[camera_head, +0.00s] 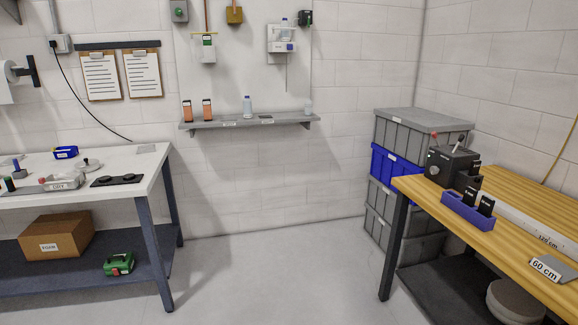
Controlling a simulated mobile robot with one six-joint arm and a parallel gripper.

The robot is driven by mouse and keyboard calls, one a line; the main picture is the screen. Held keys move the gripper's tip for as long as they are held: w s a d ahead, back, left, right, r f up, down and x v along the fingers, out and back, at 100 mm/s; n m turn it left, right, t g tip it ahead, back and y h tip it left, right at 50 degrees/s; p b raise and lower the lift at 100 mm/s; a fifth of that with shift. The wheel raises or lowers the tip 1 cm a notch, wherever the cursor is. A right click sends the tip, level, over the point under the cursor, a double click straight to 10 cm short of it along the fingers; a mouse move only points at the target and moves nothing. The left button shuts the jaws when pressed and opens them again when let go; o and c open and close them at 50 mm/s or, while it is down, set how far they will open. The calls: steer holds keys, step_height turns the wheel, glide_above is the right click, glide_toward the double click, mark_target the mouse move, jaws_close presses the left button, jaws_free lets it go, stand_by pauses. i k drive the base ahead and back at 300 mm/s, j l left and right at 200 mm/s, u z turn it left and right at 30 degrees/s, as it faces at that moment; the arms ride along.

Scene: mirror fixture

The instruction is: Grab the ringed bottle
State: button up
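A small pale bottle with a bluish top (247,106) stands upright near the middle of the grey wall shelf (214,123). A ring on it is too small to make out. A pale, partly see-through item (308,107), perhaps another bottle, stands at the shelf's right end. Higher up, a small clear bottle-like item (284,27) sits on a white wall holder (281,46). I cannot tell which of these is the ringed one. My gripper is not in view.
Two orange-and-dark items (207,110) stand at the shelf's left. A white-topped bench (140,160) is at left, a wooden table (520,205) at right, and stacked crates (402,128) by the corner. The floor (275,275) between them is clear.

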mark_target(308, 103)
steer(key=i, duration=1.25)
steer(key=i+j+z, duration=0.1)
steer(key=i, duration=1.1)
